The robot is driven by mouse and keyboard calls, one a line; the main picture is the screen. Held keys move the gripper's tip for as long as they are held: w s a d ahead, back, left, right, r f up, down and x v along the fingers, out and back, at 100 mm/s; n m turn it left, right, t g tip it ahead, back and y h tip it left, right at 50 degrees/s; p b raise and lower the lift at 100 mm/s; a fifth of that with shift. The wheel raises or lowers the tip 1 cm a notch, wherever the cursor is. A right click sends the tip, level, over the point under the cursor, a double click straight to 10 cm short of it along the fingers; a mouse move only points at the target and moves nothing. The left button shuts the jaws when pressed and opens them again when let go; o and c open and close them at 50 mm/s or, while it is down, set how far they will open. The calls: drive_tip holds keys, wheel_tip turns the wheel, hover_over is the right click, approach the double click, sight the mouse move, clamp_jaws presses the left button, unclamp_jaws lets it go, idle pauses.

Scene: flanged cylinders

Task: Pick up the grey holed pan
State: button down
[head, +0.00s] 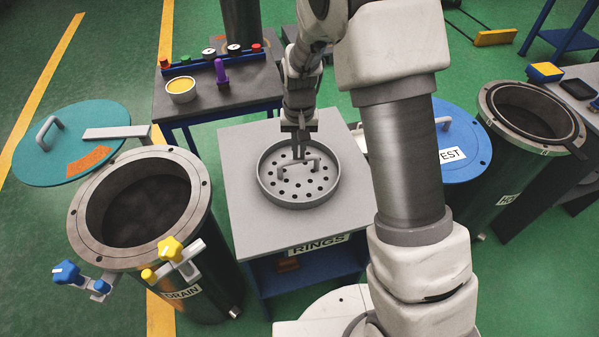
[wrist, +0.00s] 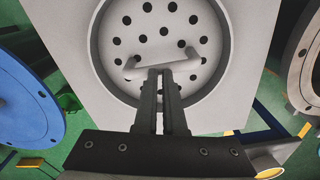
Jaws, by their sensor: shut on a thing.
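The grey holed pan (head: 286,191) is a round shallow pan with a raised rim, several holes in its floor and a bar handle across the middle. It sits on the grey top of the table marked RINGS (head: 245,165). My gripper (head: 299,153) comes down from above and is shut on the pan's handle. In the wrist view the fingers (wrist: 161,75) close on the handle (wrist: 138,67) near its middle, and the pan floor (wrist: 150,18) shows behind them. The fingertips partly hide the handle. I cannot tell any gap between pan and table.
An open cylinder marked DRAIN (head: 185,222) with yellow and blue knobs stands left. Another open cylinder (head: 505,170) stands right. A teal lid (head: 40,150) and a blue lid (head: 465,170) lie at either side. A bench (head: 235,98) with a yellow-filled bowl (head: 181,91) stands behind.

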drive_tip(key=shift+s+a+r+p, duration=0.15)
drive_tip(key=shift+s+r+p, duration=0.2)
drive_tip(key=shift+p, duration=0.55)
drive_tip(key=shift+w+r+p, duration=0.15)
drive_tip(key=shift+r+p, duration=0.45)
drive_tip(key=shift+r, duration=0.45)
